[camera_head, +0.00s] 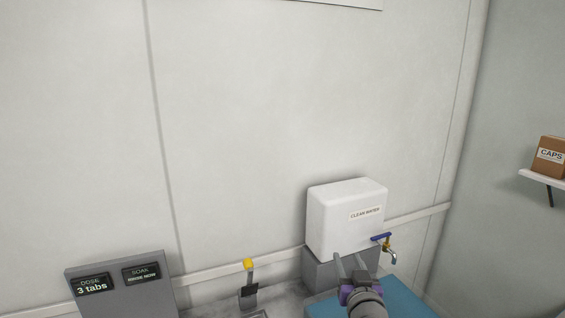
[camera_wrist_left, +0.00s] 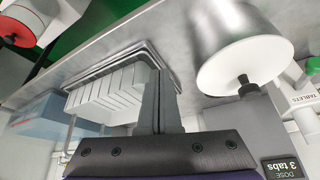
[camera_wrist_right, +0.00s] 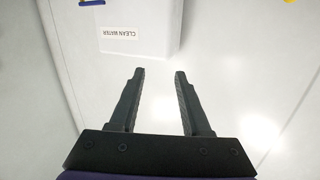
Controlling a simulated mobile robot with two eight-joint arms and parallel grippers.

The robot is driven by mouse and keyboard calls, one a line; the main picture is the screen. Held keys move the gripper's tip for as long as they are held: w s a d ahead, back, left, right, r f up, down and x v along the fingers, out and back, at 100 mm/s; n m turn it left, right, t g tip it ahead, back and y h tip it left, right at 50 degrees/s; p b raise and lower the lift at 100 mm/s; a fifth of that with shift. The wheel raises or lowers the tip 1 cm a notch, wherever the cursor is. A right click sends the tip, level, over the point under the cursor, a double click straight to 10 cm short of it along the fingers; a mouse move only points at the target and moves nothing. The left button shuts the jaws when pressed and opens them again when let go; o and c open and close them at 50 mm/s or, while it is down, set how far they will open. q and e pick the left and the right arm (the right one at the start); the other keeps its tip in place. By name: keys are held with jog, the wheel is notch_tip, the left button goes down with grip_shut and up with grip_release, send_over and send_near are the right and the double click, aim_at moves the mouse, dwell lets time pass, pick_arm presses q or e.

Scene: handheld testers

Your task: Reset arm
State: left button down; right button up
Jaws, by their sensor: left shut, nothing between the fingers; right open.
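My right gripper (camera_head: 348,257) is in the lower part of the head view, in front of the white clean water tank (camera_head: 335,205). In the right wrist view the right gripper (camera_wrist_right: 159,72) has its two fingers apart with nothing between them. The tank (camera_wrist_right: 150,25) lies beyond the fingertips there, its label upside down. My left gripper (camera_wrist_left: 158,73) shows in the left wrist view with its fingers together and nothing held. Its fingertips overlap a row of white slabs (camera_wrist_left: 105,88); I cannot tell whether they touch. The left gripper is not seen in the head view.
A blue-handled tap (camera_head: 388,247) is on the tank. A grey display panel (camera_head: 120,290) reads "3 tabs". A yellow-topped post (camera_head: 249,265) stands between panel and tank. A CAPS box (camera_head: 550,150) is on the right shelf. A metal cylinder (camera_wrist_left: 235,35) is near the left gripper.

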pick_arm(q)
jog(key=r+p, duration=0.1)
jog(key=r, duration=0.1)
jog(key=w+r+p, duration=0.1)
jog(key=r+p, duration=0.1)
jog(key=shift+w+r, duration=0.1)
jog(key=shift+r, duration=0.15)
pick_arm(e)
jog(key=s+f+g, duration=0.4)
jog(key=s+f, duration=0.2)
jog(key=s, duration=0.4)
jog(key=s+d+f+g, duration=0.1)
jog(key=s+f+g, duration=0.2)
jog(key=s+f, duration=0.3)
jog(key=s+d+f+g, duration=0.1)
jog(key=s+f+g, duration=0.3)
jog(key=s, duration=1)
notch_tip(320, 180, down, 3)
jog(key=shift+d+r+n+g, duration=0.1)
jog(key=shift+d+n+g, duration=0.1)
jog(key=shift+n+g, duration=0.1)
